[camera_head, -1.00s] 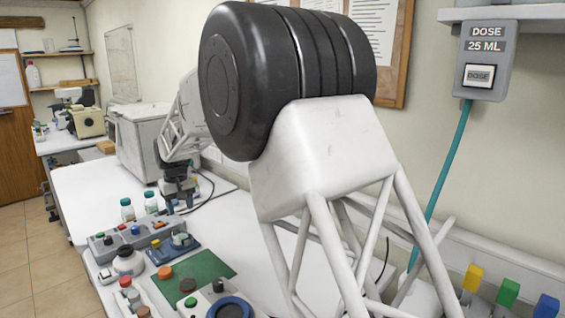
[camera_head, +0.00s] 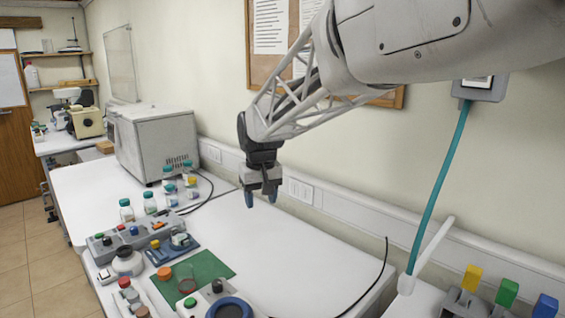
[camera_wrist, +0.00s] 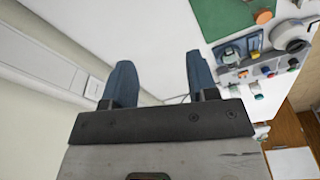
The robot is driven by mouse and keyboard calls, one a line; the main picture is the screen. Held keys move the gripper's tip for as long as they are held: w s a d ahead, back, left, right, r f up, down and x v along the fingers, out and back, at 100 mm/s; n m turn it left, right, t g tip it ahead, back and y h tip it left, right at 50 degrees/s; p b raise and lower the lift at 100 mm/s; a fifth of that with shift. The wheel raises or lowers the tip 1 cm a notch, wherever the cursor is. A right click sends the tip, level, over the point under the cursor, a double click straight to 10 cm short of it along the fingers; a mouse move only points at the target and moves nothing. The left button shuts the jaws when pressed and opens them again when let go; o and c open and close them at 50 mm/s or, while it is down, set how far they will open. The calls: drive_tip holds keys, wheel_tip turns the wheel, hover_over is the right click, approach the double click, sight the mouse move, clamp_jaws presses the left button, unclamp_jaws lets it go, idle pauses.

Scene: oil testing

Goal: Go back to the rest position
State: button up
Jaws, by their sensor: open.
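My gripper (camera_head: 262,196) hangs above the white bench (camera_head: 310,250), near the wall trunking. Its two blue fingers point down and stand apart, with nothing between them. In the wrist view the fingers of my gripper (camera_wrist: 160,85) are spread and empty over bare bench and wall. My arm reaches in from the upper right of the head view.
A green mat (camera_head: 205,268), a grey control box (camera_head: 117,240) and several capped bottles (camera_head: 127,210) are on the bench's left part. A white oven-like box (camera_head: 160,145) stands behind. A teal tube (camera_head: 440,190) runs down the wall at right. The bench's middle is clear.

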drive_tip(key=s+d+m, duration=0.2)
drive_tip(key=s+d, duration=1.3)
drive_tip(key=s, duration=0.1)
drive_tip(key=s+d+f+m, duration=0.1)
drive_tip(key=s+d+f, duration=0.2)
drive_tip(key=s, duration=0.6)
drive_tip(key=s+d+f+m+t, duration=0.1)
drive_tip(key=s+d+f, duration=0.2)
drive_tip(key=s+d, duration=0.3)
drive_tip(key=s, duration=0.3)
drive_tip(key=shift+s+m+h, duration=0.3)
drive_tip(key=shift+m, duration=0.1)
